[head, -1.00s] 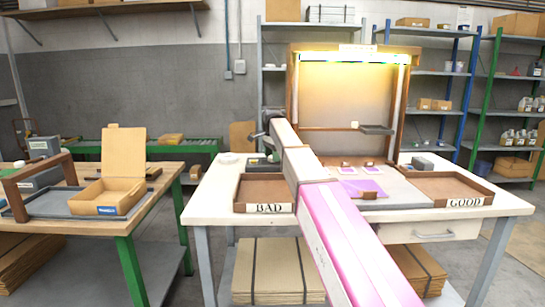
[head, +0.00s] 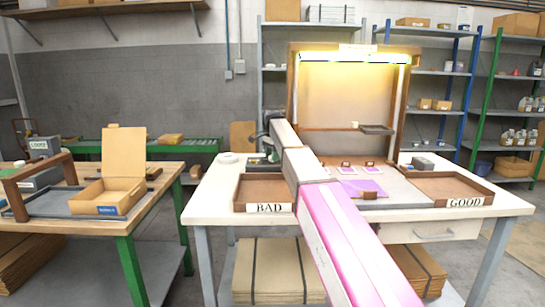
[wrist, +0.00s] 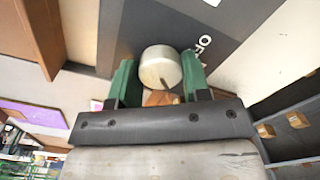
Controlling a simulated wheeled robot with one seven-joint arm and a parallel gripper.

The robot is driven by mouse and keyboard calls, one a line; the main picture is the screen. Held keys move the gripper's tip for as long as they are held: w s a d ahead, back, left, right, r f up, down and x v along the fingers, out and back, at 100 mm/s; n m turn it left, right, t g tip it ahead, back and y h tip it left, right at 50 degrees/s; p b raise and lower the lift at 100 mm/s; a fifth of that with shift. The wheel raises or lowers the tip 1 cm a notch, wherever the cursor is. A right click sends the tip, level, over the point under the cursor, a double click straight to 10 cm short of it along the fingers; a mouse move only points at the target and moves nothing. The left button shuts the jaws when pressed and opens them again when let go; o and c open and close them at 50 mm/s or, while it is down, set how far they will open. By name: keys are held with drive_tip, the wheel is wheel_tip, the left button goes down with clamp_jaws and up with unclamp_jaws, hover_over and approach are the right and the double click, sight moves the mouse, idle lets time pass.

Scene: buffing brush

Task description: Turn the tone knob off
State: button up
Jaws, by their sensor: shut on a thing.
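A pale round knob (wrist: 160,64) with a dark mark line near its lower edge shows in the wrist view. It stands on a dark grey panel (wrist: 222,22) with white lettering, only partly readable. My gripper (wrist: 158,78) is shut on the knob, one green finger on each side of it. In the head view my arm reaches over the white bench, and my gripper (head: 265,145) is at its far end, left of the lit booth. The knob is not visible there. The lamp (head: 353,57) at the booth's top is lit, with a warm glow on the back panel.
The BAD tray (head: 243,190) and the GOOD tray (head: 478,190) sit at the bench's left and right. Small cards and a purple pad (head: 376,188) lie between them. A wooden bench (head: 150,207) with an open box stands at left.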

drive_tip(key=n, duration=0.9)
drive_tip(key=shift+d+n, duration=0.1)
drive_tip(key=shift+n, duration=0.2)
drive_tip(key=n, duration=0.4)
drive_tip(key=shift+n, duration=0.3)
drive_tip(key=n, duration=0.4)
drive_tip(key=shift+n, duration=0.3)
drive_tip(key=o, duration=0.9)
drive_tip(key=shift+d, duration=0.1)
wheel_tip(320, 180, up, 11)
drive_tip(key=shift+f, duration=0.1)
